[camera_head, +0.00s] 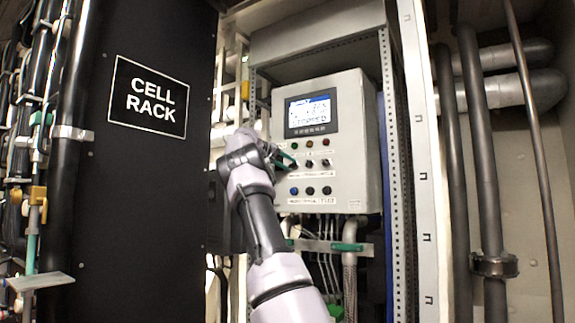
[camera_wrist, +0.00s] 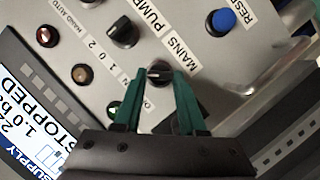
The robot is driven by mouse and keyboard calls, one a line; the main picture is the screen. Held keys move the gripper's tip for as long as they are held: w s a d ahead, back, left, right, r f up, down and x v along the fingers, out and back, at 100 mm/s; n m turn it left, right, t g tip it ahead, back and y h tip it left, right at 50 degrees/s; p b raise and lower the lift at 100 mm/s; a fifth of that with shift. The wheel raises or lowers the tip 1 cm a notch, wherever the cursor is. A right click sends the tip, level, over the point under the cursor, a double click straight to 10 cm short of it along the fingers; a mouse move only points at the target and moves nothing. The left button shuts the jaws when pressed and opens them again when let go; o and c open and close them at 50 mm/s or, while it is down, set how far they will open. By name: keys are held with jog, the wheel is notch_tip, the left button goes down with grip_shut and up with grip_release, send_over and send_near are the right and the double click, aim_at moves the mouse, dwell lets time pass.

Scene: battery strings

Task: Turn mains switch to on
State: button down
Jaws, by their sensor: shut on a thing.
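The mains switch (camera_wrist: 158,72) is a small black rotary knob on the grey control panel, beside the printed MAINS label (camera_wrist: 178,51) in the wrist view. My gripper (camera_wrist: 159,75) has its two green fingertips on either side of the knob, shut on it. The exact angle of the knob's pointer is hard to tell, and part of the scale beside it is hidden by the fingers. In the head view my gripper (camera_head: 287,161) is at the left of the panel's knob row and covers the switch.
The control box (camera_head: 354,150) carries a lit display (camera_head: 308,114); in the wrist view it reads STOPPED. The pump knob (camera_wrist: 124,32) and a blue button (camera_wrist: 221,21) are close by. A black cell rack (camera_head: 150,210) stands left; pipes (camera_head: 480,150) run at right.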

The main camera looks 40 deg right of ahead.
jog(key=shift+f, duration=0.1)
jog(key=shift+c, duration=2.4)
grip_release()
jog(key=v, duration=1)
jog(key=shift+a, duration=0.35)
